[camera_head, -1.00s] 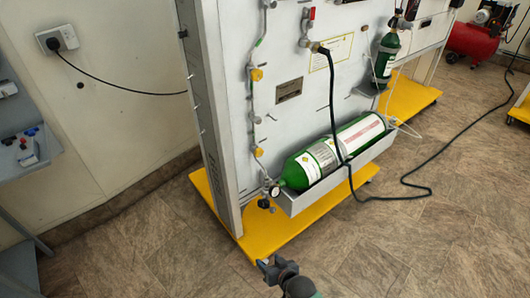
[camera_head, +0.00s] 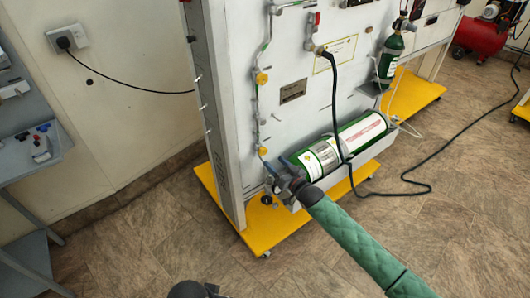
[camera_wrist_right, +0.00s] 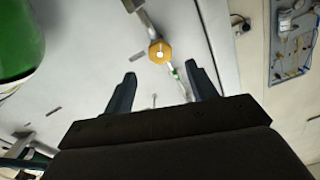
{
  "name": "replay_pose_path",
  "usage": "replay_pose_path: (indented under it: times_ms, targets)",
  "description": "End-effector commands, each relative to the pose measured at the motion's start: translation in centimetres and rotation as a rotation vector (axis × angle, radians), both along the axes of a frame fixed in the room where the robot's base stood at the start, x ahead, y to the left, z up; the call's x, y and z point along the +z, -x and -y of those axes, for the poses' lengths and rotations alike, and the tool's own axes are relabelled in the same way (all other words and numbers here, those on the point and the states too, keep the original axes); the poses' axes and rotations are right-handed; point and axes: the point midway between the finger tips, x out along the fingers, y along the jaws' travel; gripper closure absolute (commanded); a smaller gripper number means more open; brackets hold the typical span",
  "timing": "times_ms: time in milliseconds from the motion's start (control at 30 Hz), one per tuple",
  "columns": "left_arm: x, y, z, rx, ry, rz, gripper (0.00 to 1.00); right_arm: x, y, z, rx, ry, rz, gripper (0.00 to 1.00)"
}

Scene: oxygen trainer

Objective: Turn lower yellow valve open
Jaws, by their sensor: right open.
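The lower yellow valve (camera_head: 262,151) sits on the thin pipe near the left edge of the upright panel. The upper yellow valve (camera_head: 261,78) is above it on the same pipe. My right gripper (camera_head: 278,165) is just below and right of the lower valve, near the green cylinder's left end. In the right wrist view, my right gripper (camera_wrist_right: 160,72) is open and empty. A yellow valve (camera_wrist_right: 160,52), apparently the lower one, shows just beyond and between its fingertips, with no visible contact. A dark part, apparently my left gripper (camera_head: 200,290), shows at the bottom edge; its fingers are unclear.
The green cylinder (camera_head: 340,145) lies in a metal tray, with a black hose hanging in front. The panel stands on a yellow base (camera_head: 262,232). A grey side table (camera_head: 30,150) is at the left. The tiled floor in front is clear.

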Motion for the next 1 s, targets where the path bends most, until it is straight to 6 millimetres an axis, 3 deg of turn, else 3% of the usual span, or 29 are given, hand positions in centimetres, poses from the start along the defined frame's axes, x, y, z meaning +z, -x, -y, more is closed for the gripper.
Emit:
replay_pose_path:
  times_ms: [500,900,933,1000]
  targets:
    - [1.9,0.7,-1.6,0.015,-0.037,-0.041,0.64,0.1,-5.3,-3.9,-0.001,0.0,0.0,0.43]
    - [2.1,0.9,-1.7,0.018,-0.039,-0.048,0.64,-0.1,-5.9,-4.4,-0.001,0.001,-0.001,0.43]
    - [2.1,0.9,-1.7,0.018,-0.039,-0.048,0.64,-0.1,-5.9,-4.4,-0.001,0.001,-0.001,0.45]
    - [2.1,0.9,-1.7,0.018,-0.039,-0.048,0.64,-0.1,-5.9,-4.3,-0.001,0.001,-0.001,0.59]
